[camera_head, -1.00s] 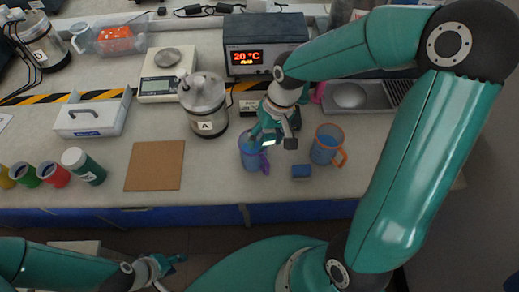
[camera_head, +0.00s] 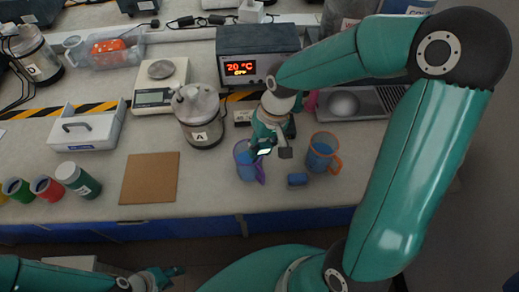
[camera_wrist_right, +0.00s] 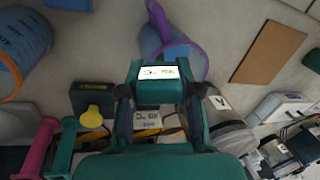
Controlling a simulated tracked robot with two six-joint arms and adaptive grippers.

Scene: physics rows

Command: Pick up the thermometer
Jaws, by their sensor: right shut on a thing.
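My right gripper (camera_head: 270,148) is shut on a small teal device with a lit white display, which I take to be the thermometer (camera_head: 264,152). In the right wrist view the thermometer (camera_wrist_right: 158,90) sits between the two fingers of my right gripper (camera_wrist_right: 158,105). It is at the right side of the blue mug with a purple handle (camera_head: 243,168); I cannot tell whether it touches the mug. The fingers hide its lower part. My left gripper (camera_head: 168,276) is low at the left, off the table's front edge, and its jaw opening is unclear.
A canister (camera_head: 198,115), a display unit (camera_head: 258,52) and a scale (camera_head: 160,88) stand behind.

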